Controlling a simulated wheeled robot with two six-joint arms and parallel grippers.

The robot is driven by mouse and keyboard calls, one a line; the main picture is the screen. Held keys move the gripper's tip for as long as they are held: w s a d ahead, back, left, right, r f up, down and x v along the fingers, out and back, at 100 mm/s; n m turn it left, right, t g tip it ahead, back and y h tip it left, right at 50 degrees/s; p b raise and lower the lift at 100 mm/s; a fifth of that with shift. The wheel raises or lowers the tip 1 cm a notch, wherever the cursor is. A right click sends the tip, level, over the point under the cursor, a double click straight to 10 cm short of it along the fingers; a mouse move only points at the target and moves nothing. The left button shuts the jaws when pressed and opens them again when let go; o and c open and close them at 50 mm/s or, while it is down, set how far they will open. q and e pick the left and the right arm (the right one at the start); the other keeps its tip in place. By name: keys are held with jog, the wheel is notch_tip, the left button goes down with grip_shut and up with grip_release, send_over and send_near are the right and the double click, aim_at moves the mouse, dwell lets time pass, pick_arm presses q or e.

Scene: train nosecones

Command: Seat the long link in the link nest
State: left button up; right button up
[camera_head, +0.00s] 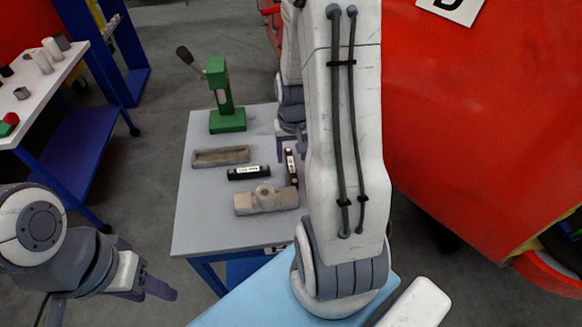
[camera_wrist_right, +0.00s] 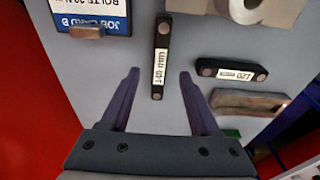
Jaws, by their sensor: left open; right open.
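Two black bar links with white labels lie on the grey table. One link (camera_wrist_right: 161,55) points away between my right gripper's fingertips in the wrist view and looks slightly longer; it shows in the head view (camera_head: 291,167). The other link (camera_wrist_right: 232,70) lies crosswise to it, also in the head view (camera_head: 248,172). I cannot tell surely which is the long link. A tan shallow trough (camera_head: 221,156), perhaps the link nest, lies behind them and looks empty. My right gripper (camera_wrist_right: 160,76) is open, holding nothing, mostly hidden by my arm in the head view. My left gripper (camera_head: 152,288) is open, off the table's left side.
A beige block with a round boss (camera_head: 266,200) lies at the table's front. A green lever press (camera_head: 226,110) stands at the back. A job card (camera_wrist_right: 90,14) lies on the table. A white-topped blue bench (camera_head: 45,75) stands left; a big red body (camera_head: 480,120) rises right.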

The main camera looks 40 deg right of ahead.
aim_at(291, 164)
jog(key=f, duration=0.4)
jog(key=shift+w+d+f, duration=0.1)
jog(key=shift+w+d, duration=0.15)
jog(key=shift+w, duration=0.1)
grip_shut()
